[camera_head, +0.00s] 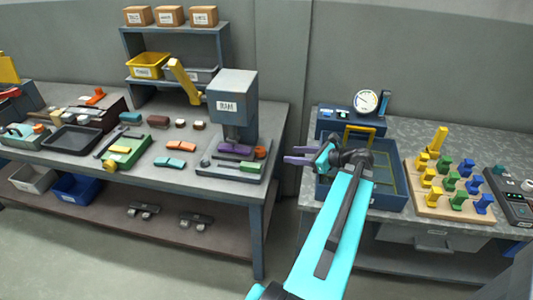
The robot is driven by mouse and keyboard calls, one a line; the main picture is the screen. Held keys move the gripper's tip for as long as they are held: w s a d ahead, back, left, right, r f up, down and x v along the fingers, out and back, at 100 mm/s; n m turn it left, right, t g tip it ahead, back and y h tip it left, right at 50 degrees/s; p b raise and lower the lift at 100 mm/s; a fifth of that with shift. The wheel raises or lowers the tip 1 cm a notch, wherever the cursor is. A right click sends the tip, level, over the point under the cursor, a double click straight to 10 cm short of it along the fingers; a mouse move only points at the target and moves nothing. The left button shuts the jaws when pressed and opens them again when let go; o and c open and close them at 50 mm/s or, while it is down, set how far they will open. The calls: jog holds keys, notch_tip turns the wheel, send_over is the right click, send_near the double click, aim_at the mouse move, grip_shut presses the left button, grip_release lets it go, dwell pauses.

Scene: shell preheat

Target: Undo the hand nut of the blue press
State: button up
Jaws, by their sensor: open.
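A blue-grey press (233,92) with a white label stands at the right end of the left bench. A yellow lever (185,82) rises at its left. At its foot are a purple piece (235,150) and a small orange piece (260,153), on a dark base plate. I cannot make out which part is the hand nut. My gripper (290,155), with purple fingers, is open and empty. It appears to the right of the press's base, over the gap between the benches, pointing left. My arm hides part of the right bench.
A blue bin (392,195) and a gauge unit (352,115) stand on the right bench. A wooden board (425,205) there holds several coloured blocks. The left bench (190,180) holds trays and small parts. A shelf (172,32) with boxes stands behind.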

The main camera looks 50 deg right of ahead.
aim_at(260, 152)
jog(key=p+x, duration=0.3)
jog(key=x, duration=1)
jog(key=shift+w+f, duration=0.15)
jog(key=shift+w, duration=0.15)
jog(key=c, duration=0.6)
jog(key=shift+d, duration=0.1)
jog(key=shift+c, duration=0.9)
